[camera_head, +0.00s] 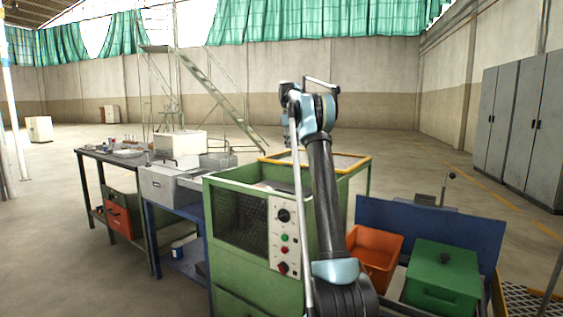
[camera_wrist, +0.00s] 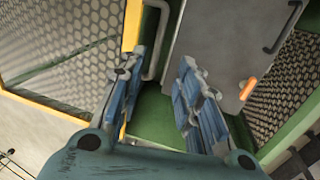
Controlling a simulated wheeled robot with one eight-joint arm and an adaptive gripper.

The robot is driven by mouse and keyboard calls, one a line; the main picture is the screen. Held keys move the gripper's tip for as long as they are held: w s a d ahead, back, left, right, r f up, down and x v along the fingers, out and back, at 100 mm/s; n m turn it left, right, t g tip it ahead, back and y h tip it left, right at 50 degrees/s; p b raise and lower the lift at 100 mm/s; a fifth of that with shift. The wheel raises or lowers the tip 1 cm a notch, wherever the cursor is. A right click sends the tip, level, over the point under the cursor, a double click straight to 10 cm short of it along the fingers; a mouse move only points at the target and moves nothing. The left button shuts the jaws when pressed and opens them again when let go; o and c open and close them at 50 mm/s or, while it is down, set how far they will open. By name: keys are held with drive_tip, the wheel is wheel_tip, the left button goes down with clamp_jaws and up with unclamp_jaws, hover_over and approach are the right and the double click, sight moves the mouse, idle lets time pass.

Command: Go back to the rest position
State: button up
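In the wrist view my gripper (camera_wrist: 155,100) is open, with a wide gap between its two blue-grey fingers and nothing held between them. Green surface of the furnace (camera_wrist: 160,122) shows behind the gap. In the head view my arm rises in front of the green furnace cabinet (camera_head: 230,189). The arm bends at the top, and its end is largely hidden behind the links there. The cabinet carries a pale control panel (camera_head: 284,235) with knobs and coloured buttons.
A workbench (camera_head: 92,152) and a blue-legged bench (camera_head: 180,208) stand left of the furnace. An orange bin (camera_head: 376,250) and a green lidded box (camera_head: 440,276) are at right. Grey cabinets (camera_head: 518,120) line the right wall. A metal staircase (camera_head: 215,92) stands behind. Open floor lies at far left.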

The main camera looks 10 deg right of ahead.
drive_tip(key=s+f+m, duration=0.2)
drive_tip(key=s+m, duration=0.3)
drive_tip(key=s, duration=3.2)
drive_tip(key=s+a+f+m+y, duration=0.1)
drive_tip(key=s+f+m, duration=0.3)
drive_tip(key=s+f, duration=2.3)
drive_tip(key=s, duration=0.4)
drive_tip(key=shift+s+a+f+m+t, duration=0.25)
drive_tip(key=shift+a+f+m+t, duration=0.05)
drive_tip(key=shift+w+f, duration=0.2)
drive_tip(key=shift+w, duration=0.25)
drive_tip(key=shift+o, duration=0.3)
